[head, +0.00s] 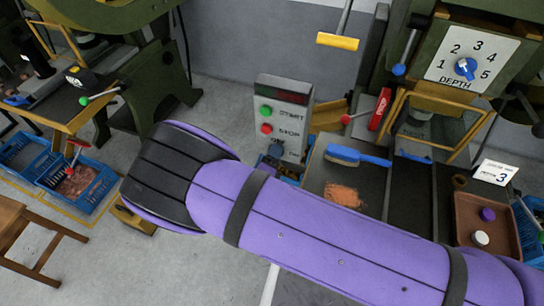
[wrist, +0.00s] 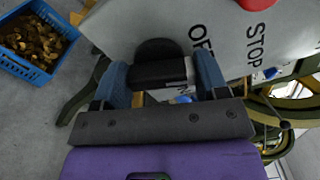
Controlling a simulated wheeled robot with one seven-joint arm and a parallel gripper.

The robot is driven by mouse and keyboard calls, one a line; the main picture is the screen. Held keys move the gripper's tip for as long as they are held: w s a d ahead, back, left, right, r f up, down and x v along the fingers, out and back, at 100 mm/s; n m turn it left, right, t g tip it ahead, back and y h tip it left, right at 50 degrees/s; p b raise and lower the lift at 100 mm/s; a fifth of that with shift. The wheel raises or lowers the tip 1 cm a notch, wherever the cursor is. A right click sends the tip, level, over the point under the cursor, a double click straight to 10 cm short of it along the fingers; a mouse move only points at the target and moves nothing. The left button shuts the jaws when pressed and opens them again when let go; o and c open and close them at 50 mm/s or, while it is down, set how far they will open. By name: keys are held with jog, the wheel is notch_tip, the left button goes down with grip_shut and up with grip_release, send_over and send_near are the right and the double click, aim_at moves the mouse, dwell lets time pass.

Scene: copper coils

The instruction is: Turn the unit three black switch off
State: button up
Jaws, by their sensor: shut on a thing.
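The black switch (wrist: 158,50) sits on the lower part of a grey control box, between my gripper's blue fingers in the wrist view. My gripper (wrist: 162,66) is shut on the switch, one finger on each side. The letters "OF" show beside the right finger, which hides the rest of the word. The control box (head: 291,94) also stands upright in the head view, with a dark display, a green START button (head: 266,110) and a red STOP button (head: 266,129). There my gripper (head: 276,150) shows only as a bit of blue below STOP; the switch is hidden.
A press with a depth dial (head: 466,67) stands at the right. A blue brush (head: 357,156) lies on its dark bench beside the box. A brown tray (head: 466,214) with two knobs and a card (head: 496,172) are nearby. Blue crates (head: 28,166) stand on the left floor.

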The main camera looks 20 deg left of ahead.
jog(key=shift+f+n, duration=0.15)
jog(key=shift+n, duration=1.75)
jog(key=o, duration=0.9)
jog(key=shift+o, duration=0.2)
jog(key=shift+s, duration=0.15)
jog(key=s, duration=1)
jog(key=shift+s+a, duration=0.3)
jog(key=shift+a, duration=0.15)
